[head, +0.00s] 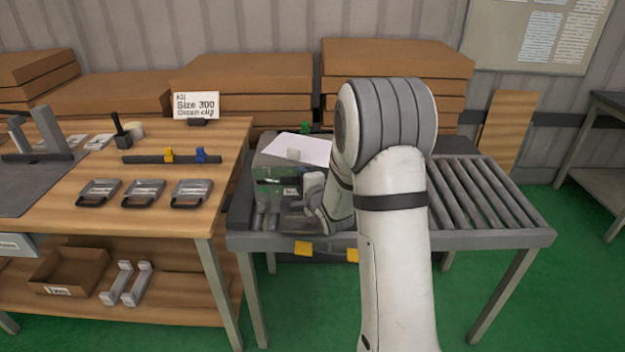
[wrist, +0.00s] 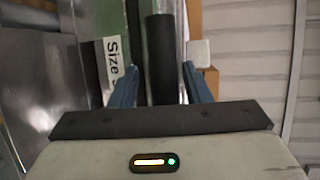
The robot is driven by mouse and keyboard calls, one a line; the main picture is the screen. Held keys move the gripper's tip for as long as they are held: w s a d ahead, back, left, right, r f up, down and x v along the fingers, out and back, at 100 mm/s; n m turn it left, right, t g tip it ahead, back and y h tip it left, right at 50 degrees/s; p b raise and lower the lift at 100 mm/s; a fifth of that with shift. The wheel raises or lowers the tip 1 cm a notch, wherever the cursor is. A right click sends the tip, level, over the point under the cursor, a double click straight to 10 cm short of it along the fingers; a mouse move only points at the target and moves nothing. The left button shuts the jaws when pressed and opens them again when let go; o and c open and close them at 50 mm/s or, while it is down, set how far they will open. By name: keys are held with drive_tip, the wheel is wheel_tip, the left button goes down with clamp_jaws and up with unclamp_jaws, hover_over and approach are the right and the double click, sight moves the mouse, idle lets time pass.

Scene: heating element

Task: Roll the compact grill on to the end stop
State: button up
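The compact grill (head: 270,172), a grey metal box with a white sheet on top, stands at the left end of the roller conveyor (head: 490,195). My gripper (head: 312,205) is low at its front right side, partly hidden by my arm. In the wrist view my gripper (wrist: 161,66) has its two blue fingers apart, one on each side of a dark upright bar (wrist: 163,50). A narrow gap shows beside the bar, at least on the left. I cannot make out an end stop; my arm covers the conveyor's middle.
A wooden workbench (head: 225,135) with several metal trays, a black rail and a "Size 300 Green clip" sign (head: 195,106) stands left. Cardboard stacks (head: 395,60) line the wall behind. The conveyor's visible right-hand rollers are bare. Yellow tags (head: 303,248) hang at its front.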

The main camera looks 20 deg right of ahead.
drive_tip(key=shift+d+r, duration=0.1)
drive_tip(key=shift+r, duration=0.05)
drive_tip(key=a+v, duration=0.1)
drive_tip(key=v, duration=0.6)
drive_tip(key=shift+s+d, duration=0.4)
drive_tip(key=shift+d, duration=0.05)
drive_tip(key=s+a+r+n+g+p, duration=0.1)
drive_tip(key=s+r+n+g+p, duration=0.1)
drive_tip(key=s, duration=0.8)
drive_tip(key=s+a+r+n+g+h+p, duration=0.1)
drive_tip(key=s+r+n+g+p, duration=0.1)
drive_tip(key=s+r+n+g, duration=0.3)
drive_tip(key=s+a+r+n+g+h+p, duration=0.1)
drive_tip(key=s+a+r+n+g+p, duration=0.1)
drive_tip(key=s+n+g, duration=0.4)
drive_tip(key=s+r+n, duration=0.1)
drive_tip(key=s+n, duration=0.3)
drive_tip(key=s, duration=0.4)
drive_tip(key=shift+s+r, duration=0.3)
drive_tip(key=shift+r, duration=0.05)
